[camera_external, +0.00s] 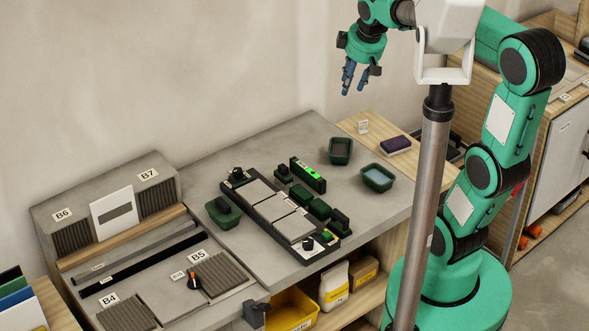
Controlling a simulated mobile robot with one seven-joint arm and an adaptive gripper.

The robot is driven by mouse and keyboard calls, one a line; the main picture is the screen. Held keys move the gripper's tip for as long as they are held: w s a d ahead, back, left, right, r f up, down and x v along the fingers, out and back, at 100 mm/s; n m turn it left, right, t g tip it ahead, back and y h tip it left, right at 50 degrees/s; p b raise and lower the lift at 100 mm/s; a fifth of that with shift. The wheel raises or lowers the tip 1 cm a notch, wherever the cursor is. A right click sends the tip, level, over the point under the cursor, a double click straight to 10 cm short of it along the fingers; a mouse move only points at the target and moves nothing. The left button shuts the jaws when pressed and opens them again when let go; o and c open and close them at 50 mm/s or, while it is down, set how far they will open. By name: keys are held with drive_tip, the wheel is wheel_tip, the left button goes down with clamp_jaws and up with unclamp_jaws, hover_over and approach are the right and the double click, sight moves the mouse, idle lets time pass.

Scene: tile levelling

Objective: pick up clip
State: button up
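My gripper (354,91) hangs high in the air in front of the back wall, above and behind the bench. Its two blue-grey fingers point down with a gap between them, and nothing shows in the gap. I cannot tell for sure which thing is the clip. A small pale upright piece (363,126) stands on the wooden board; it is too small to identify. A dark green tray (222,213) left of the black tile fixture (312,254) holds a dark item whose shape is unclear.
Grey tiles (272,207) lie in a row in the fixture. Green blocks (319,208) and a green-lit level (308,175) stand beside it. Two green bins (340,150) (377,178) stand at the back right. A metal pole (431,190) stands in front.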

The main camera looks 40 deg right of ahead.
drive_tip(key=w+d+f+n+g+p, duration=0.1)
drive_tip(key=w+d+f+n+p, duration=0.2)
drive_tip(key=w+d, duration=0.6)
drive_tip(key=w+d+f+n+g, duration=0.1)
drive_tip(key=w+d+f+n, duration=0.35)
drive_tip(key=w, duration=0.75)
drive_tip(key=w+d+f+n+g+p, duration=0.1)
drive_tip(key=w+d+f, duration=0.3)
drive_tip(key=d+f, duration=0.6)
drive_tip(key=w+d+f+n+g+p, duration=0.1)
drive_tip(key=w+d+f, duration=0.4)
drive_tip(key=d+f, duration=0.5)
wheel_tip(320, 180, down, 3)
drive_tip(key=shift+w+d+r+n+p, duration=0.15)
drive_tip(key=shift+w+n+p, duration=0.05)
drive_tip(key=shift+n+p, duration=0.6)
drive_tip(key=shift+f, duration=4.3)
drive_tip(key=shift+f, duration=0.1)
